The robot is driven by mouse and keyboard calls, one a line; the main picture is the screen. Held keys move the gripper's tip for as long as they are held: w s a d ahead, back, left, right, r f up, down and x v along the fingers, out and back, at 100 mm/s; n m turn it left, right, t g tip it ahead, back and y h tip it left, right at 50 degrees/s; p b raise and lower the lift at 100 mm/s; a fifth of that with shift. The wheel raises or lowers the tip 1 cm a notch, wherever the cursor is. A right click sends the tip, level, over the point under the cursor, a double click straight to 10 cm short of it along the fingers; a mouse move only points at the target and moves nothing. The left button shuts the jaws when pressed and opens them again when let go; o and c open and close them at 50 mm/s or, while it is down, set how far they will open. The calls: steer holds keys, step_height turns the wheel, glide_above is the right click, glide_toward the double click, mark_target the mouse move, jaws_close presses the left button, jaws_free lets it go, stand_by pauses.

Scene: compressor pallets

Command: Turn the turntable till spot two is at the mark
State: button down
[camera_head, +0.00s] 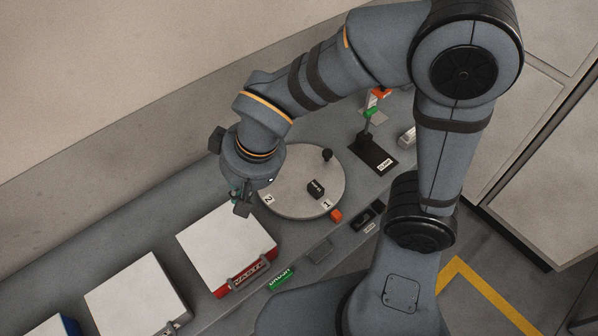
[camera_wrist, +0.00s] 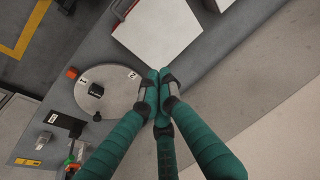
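The round grey turntable (camera_head: 295,168) lies on the bench and also shows in the wrist view (camera_wrist: 118,100). Spot two, the label "2" (camera_head: 268,199), is at its left front edge; in the wrist view it (camera_wrist: 131,75) is near my fingertips. The label "1" (camera_head: 327,204) is at the front right edge beside an orange block (camera_head: 336,215) on the bench, which looks like the mark. A black knob (camera_head: 327,155) stands near the far rim. My gripper (camera_head: 242,202) is beside the turntable's left edge. In the wrist view its green fingertips (camera_wrist: 159,75) meet, with nothing visible between them.
A small black labelled block (camera_head: 315,188) sits on the turntable. A black-based stand (camera_head: 372,152) is right of the turntable.

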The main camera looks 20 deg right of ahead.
mark_target(328, 152)
steer(key=c, duration=2.5)
jaws_free()
